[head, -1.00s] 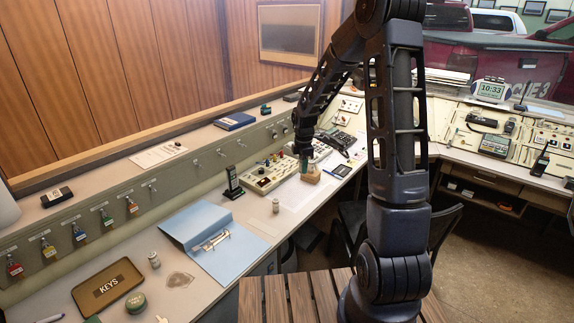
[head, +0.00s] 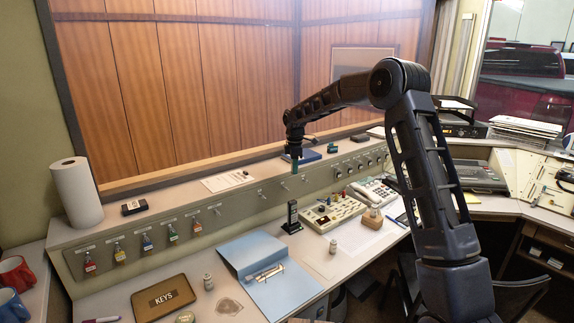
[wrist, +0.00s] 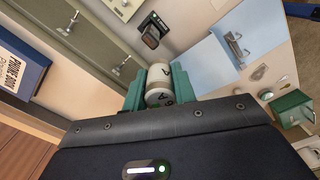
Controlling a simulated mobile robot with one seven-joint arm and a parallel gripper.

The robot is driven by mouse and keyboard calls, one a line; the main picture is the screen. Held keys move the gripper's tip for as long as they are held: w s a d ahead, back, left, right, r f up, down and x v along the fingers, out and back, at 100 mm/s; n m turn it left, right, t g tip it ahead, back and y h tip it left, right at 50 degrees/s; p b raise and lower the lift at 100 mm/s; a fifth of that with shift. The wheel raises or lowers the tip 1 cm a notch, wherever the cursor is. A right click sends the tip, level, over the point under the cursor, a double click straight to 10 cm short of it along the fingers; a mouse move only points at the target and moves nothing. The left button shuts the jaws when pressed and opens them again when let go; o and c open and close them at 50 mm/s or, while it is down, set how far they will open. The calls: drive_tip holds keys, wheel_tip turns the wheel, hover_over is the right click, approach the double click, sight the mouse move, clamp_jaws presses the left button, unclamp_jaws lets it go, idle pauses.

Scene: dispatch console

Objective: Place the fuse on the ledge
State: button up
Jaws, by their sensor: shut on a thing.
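The fuse (wrist: 159,84) is a cream cylinder with dark marks and a greyish end. It sits between the green fingers of my gripper (wrist: 160,88) in the wrist view. In the head view my gripper (head: 296,168) hangs at the end of the arm, pointing down, by the raised ledge (head: 172,197) behind the desk. The fuse is too small to make out there. The ledge is a long pale shelf above a panel of hooks. The ledge (wrist: 72,92) also shows at the left in the wrist view. The fuse appears clear of it.
On the ledge are a blue book (head: 304,156), a sheet of paper (head: 227,180) and a small dark box (head: 134,207). Between paper and box the ledge is bare. Below stand a handset (head: 292,217), a blue binder (head: 262,262) and a wooden block (head: 370,219).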

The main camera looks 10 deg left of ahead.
drive_tip(key=a+r, duration=0.4)
drive_tip(key=a, duration=0.8)
wheel_tip(320, 180, up, 10)
hover_over(200, 197)
drive_tip(key=shift+n, duration=0.3)
wheel_tip(200, 197, down, 20)
drive_tip(key=shift+w+r, duration=0.15)
drive_tip(key=shift+r, duration=0.05)
drive_tip(key=shift+f, duration=0.1)
drive_tip(key=o, duration=1)
